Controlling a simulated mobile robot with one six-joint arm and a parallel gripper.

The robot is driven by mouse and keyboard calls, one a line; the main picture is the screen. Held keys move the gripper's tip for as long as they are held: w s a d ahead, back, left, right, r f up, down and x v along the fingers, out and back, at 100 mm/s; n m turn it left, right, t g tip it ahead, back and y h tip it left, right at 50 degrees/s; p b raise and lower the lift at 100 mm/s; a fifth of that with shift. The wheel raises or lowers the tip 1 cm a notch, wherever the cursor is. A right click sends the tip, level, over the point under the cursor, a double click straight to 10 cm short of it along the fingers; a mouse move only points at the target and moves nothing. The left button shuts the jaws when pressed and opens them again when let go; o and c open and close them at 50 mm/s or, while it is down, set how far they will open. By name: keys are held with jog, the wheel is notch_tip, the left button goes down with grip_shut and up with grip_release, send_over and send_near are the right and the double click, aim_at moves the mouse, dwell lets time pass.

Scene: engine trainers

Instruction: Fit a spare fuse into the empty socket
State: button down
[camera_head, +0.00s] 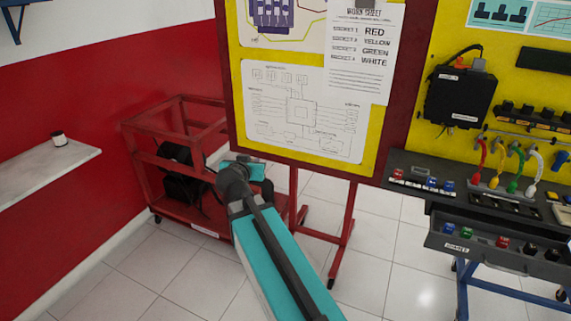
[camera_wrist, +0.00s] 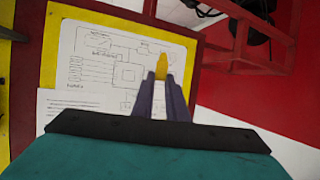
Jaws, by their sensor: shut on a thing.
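My gripper (camera_wrist: 161,72) is shut on a small yellow piece, probably a spare fuse (camera_wrist: 161,67), held between the fingertips in the wrist view. The fingertips point toward the diagram board; the gap to it cannot be judged. An open spares drawer (camera_head: 437,243) at the right holds small blue (camera_head: 449,228), green (camera_head: 465,232), red (camera_head: 502,242) and black pieces. A strip with red and blue fuses (camera_head: 420,184) lies on the bench above; an empty socket is too small to tell.
A worksheet (camera_head: 362,45) on the yellow board lists socket colours red, yellow, green, white. Coloured cables (camera_head: 514,170) stand on the bench (camera_head: 415,164). A red cart (camera_head: 180,165) carries a black bag behind my arm. A shelf (camera_head: 45,170) juts out at left. Tiled floor is clear in front.

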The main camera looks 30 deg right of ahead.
jog(key=w+a+r+n+t+y, duration=0.2)
jog(key=a+r+n+y, duration=0.4)
jog(key=a, duration=0.5)
jog(key=shift+w+a+r+n+y, duration=0.35)
jog(key=shift+w+r+y, duration=0.15)
jog(key=shift+r+y, duration=0.25)
